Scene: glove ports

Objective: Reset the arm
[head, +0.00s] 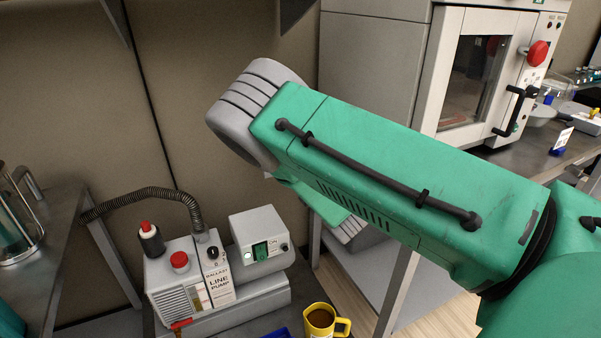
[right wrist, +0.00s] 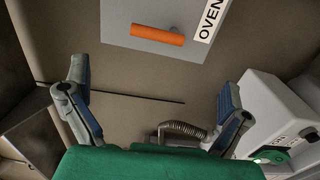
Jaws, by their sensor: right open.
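My green right arm (head: 400,170) reaches in from the right across the head view, ending in a grey joint at the upper middle. Its gripper is hidden in that view. In the right wrist view my right gripper (right wrist: 153,76) is open, with its two grey-blue fingers wide apart and nothing between them. My left gripper is in neither view.
A yellow mug (head: 320,320) of dark liquid is nearby. An oven (head: 480,75) stands behind. The wrist view shows an orange handle (right wrist: 158,35) on a grey panel.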

